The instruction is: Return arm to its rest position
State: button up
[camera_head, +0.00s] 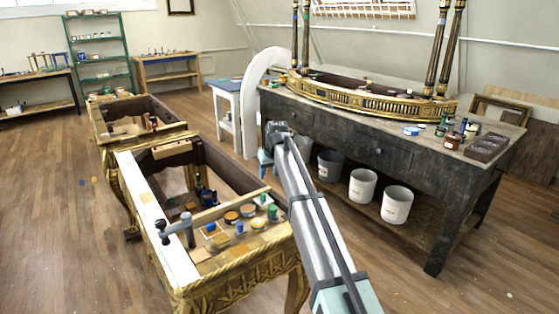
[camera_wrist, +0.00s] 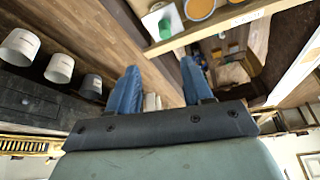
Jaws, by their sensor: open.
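My gripper (camera_head: 267,162) is at the far end of my raised arm in the head view, beside the right rim of the gilt console (camera_head: 235,272). In the wrist view my gripper (camera_wrist: 160,72) shows two blue fingers spread apart with nothing held between them. The floor and a wooden edge show beyond the fingers. In the head view the fingers are small and partly hidden behind the wrist. My arm hides part of the floor between the console and the dark workbench.
The dark workbench (camera_head: 400,160) stands at right, bearing a gilt frame piece (camera_head: 372,98) and jars. White buckets (camera_head: 397,204) sit on its lower shelf. A clamp (camera_head: 177,231) and several paint jars (camera_head: 232,217) are on the console.

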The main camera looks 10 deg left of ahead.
jog(key=d+f+m, duration=0.4)
jog(key=d+f, duration=1.3)
jog(key=d, duration=0.2)
jog(key=s+d+f+m, duration=0.1)
jog(key=s+d+f, duration=0.35)
jog(key=f, duration=0.25)
jog(key=s+d+f+m, duration=0.1)
jog(key=s+d+f, duration=0.2)
jog(key=d+f, duration=0.35)
jog(key=s+d+f+g+h, duration=0.1)
jog(key=s+f+g, duration=0.1)
jog(key=s+f, duration=0.9)
jog(key=s+d+f+g, duration=0.25)
jog(key=s+f, duration=0.65)
jog(key=s, duration=0.5)
jog(key=s+f+g, duration=0.3)
jog(key=s, duration=1.3)
jog(key=s+d+f+g+h, duration=0.1)
jog(key=s+f+g, duration=0.1)
jog(key=s, duration=1.5)
jog(key=shift+s+f+g, duration=0.3)
jog(key=shift+f+g, duration=0.1)
jog(key=shift+g, duration=0.25)
